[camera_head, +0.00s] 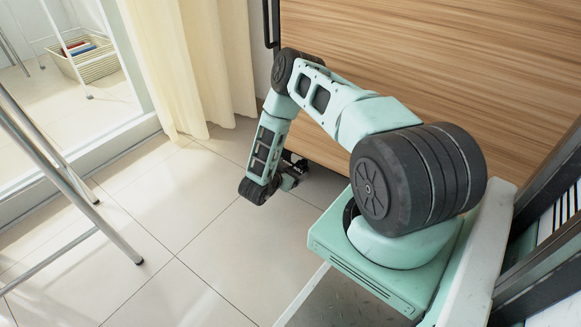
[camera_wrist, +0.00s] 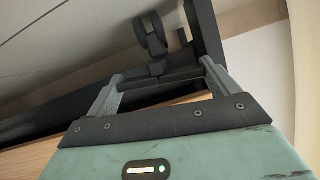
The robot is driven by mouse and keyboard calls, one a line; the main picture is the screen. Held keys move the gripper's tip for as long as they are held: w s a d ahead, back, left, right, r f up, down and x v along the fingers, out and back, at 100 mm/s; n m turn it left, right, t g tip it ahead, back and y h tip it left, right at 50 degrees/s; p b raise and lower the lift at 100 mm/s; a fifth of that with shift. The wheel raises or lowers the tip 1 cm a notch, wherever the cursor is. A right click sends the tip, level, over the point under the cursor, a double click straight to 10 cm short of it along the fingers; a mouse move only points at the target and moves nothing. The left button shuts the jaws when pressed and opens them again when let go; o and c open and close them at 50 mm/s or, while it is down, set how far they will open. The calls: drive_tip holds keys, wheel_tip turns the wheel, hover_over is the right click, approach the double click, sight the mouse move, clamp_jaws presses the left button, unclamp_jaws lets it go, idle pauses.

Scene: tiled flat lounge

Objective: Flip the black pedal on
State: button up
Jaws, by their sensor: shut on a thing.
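My gripper (camera_wrist: 160,76) shows in the wrist view with its two grey fingers standing apart. A wide black piece lies between them and the fingers are shut on it; it looks like the black pedal (camera_wrist: 168,80), but its outline blends into the dark parts around it. A black caster (camera_wrist: 151,36) stands just beyond the fingertips. In the head view my arm reaches down to the floor beside the wooden panel's lower corner. My gripper is mostly hidden there by my own arm, and the pedal cannot be made out. I cannot tell the pedal's tilt.
The large wooden panel (camera_head: 430,65) with a black handle (camera_head: 271,25) fills the back right. Cream curtains (camera_head: 190,65) hang at its left. Metal legs (camera_head: 75,185) stand at the far left. A wicker basket (camera_head: 98,68) sits behind the glass. The tiled floor (camera_head: 185,235) between is clear.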

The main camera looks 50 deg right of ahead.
drive_tip(key=shift+w+a+r+n+g+p, duration=0.15)
drive_tip(key=shift+w+r+n+g+p, duration=0.2)
drive_tip(key=shift+n+p, duration=0.65)
drive_tip(key=shift+c, duration=0.2)
drive_tip(key=shift+o, duration=0.2)
drive_tip(key=shift+s+f+n+g+p, duration=0.1)
drive_tip(key=shift+f+n+g+p, duration=0.4)
drive_tip(key=shift+g, duration=0.15)
drive_tip(key=shift+c, duration=0.2)
drive_tip(key=o, duration=0.8)
drive_tip(key=shift+r, duration=0.1)
drive_tip(key=p+v, duration=0.7)
drive_tip(key=v, duration=1)
drive_tip(key=shift+a, duration=0.25)
